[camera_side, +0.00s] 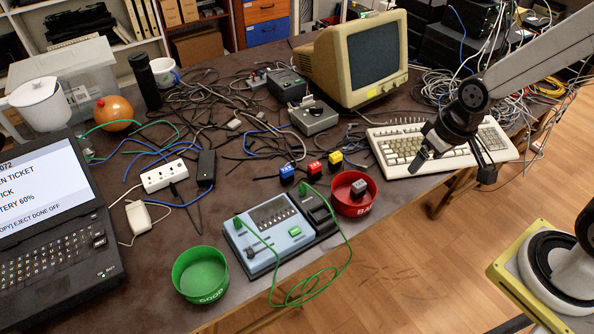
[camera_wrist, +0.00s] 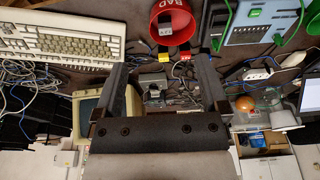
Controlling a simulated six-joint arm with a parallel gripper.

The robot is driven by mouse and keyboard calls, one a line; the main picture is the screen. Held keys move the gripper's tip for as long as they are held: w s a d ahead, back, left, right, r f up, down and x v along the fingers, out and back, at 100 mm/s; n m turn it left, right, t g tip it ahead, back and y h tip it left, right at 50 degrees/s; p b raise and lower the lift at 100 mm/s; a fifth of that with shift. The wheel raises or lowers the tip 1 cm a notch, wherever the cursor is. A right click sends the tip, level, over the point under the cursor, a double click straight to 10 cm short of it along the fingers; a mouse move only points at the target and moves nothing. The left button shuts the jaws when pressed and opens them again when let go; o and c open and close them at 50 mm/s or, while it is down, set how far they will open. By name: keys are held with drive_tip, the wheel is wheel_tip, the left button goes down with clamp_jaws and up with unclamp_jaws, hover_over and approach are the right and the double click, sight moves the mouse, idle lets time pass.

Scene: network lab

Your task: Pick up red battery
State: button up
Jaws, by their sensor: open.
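The red battery (camera_side: 314,170) is a small block with a dark lower part, upright on the dark table. It stands between a blue battery (camera_side: 287,173) and a yellow battery (camera_side: 335,160). My gripper (camera_side: 450,168) is open and empty, above the keyboard, to the right of the red battery and apart from it. In the wrist view both fingers of my gripper (camera_wrist: 160,64) are spread wide with nothing held.
A red bowl (camera_side: 347,206) holding a grey battery (camera_side: 358,187) stands right of the row. A blue-grey tester (camera_side: 262,240) with green cables and a green bowl (camera_side: 201,283) are in front. A keyboard (camera_side: 385,147), a monitor (camera_side: 330,65) and tangled cables lie around.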

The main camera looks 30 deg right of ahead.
drive_tip(key=shift+c, duration=1.2)
drive_tip(key=n+g+y, duration=0.1)
drive_tip(key=n+g, duration=0.1)
drive_tip(key=n, duration=1.5)
hover_over(317, 163)
drive_tip(key=f, duration=1.4)
drive_tip(key=shift+s+d+f, duration=0.2)
drive_tip(key=shift+s+f, duration=0.1)
drive_tip(key=shift+s, duration=0.05)
drive_tip(key=shift+w+a+f+n+g, duration=0.15)
drive_tip(key=shift+w+f+n+g, duration=0.2)
drive_tip(key=shift+f+n, duration=0.25)
